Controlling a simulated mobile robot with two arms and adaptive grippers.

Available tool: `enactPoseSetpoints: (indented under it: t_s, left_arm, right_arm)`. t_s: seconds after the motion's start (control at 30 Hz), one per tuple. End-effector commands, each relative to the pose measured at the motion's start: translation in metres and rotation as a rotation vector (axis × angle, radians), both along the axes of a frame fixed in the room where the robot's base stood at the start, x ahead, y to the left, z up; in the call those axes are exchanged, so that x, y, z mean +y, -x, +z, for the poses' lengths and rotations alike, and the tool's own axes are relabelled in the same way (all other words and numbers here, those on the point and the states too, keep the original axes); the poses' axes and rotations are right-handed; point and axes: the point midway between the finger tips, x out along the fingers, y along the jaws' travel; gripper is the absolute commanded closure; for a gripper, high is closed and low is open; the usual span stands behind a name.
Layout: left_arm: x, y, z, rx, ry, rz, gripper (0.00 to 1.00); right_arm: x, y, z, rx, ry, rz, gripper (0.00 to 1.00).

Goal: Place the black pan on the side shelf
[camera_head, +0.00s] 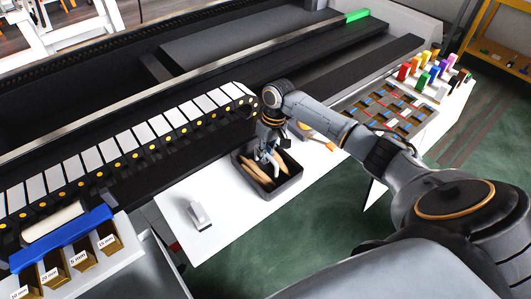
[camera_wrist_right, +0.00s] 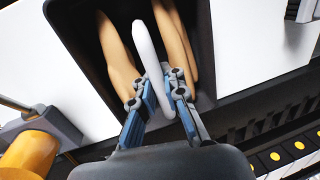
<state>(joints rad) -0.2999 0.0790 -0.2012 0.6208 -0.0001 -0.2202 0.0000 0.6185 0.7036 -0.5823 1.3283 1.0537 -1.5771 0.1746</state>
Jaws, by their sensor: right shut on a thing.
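The black pan (camera_head: 290,185) is a dark rectangular tray on the white side shelf, with tan wooden-looking pieces (camera_head: 255,172) lying in it. My right gripper (camera_head: 268,153) reaches down into the pan from above. In the right wrist view, the gripper (camera_wrist_right: 160,100) is shut on a slim white object (camera_wrist_right: 148,50) that points away over the pan floor. Tan pieces (camera_wrist_right: 116,55) lie on both sides of it, and the pan's wall (camera_wrist_right: 206,60) shows to the right. The part of the pan under the gripper is hidden. My left gripper is not in view.
The white shelf (camera_head: 235,225) has free room left of the pan, near a small grey-white block (camera_head: 198,214). A compartment tray (camera_head: 385,108) and several coloured items (camera_head: 425,72) stand to the right. A dark machine with a row of white plates (camera_head: 125,142) runs behind.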

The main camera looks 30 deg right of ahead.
Motion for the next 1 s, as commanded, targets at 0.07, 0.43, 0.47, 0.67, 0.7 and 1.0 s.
enactPoseSetpoints:
  t_s: [0.07, 0.43, 0.47, 0.67, 0.7, 1.0]
  left_arm:
    - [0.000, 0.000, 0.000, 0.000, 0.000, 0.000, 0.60]
    - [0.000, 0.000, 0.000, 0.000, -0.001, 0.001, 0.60]
    - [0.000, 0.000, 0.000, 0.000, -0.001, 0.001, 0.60]
    - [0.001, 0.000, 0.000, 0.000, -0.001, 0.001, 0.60]
    - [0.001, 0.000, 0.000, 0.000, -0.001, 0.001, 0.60]
    - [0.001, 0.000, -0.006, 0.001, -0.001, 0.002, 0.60]
  right_arm:
    - [0.000, -0.001, 0.002, -0.005, -0.001, 0.000, 1.00]
    - [0.000, 0.000, -0.002, -0.001, 0.000, -0.001, 0.67]
    - [0.000, 0.000, -0.002, -0.001, 0.000, -0.001, 0.65]
    - [0.000, 0.000, -0.002, -0.002, 0.000, -0.001, 0.65]
    - [0.000, 0.000, -0.001, -0.002, 0.000, -0.001, 0.65]
    - [-0.006, -0.002, 0.028, -0.006, 0.001, -0.001, 0.65]
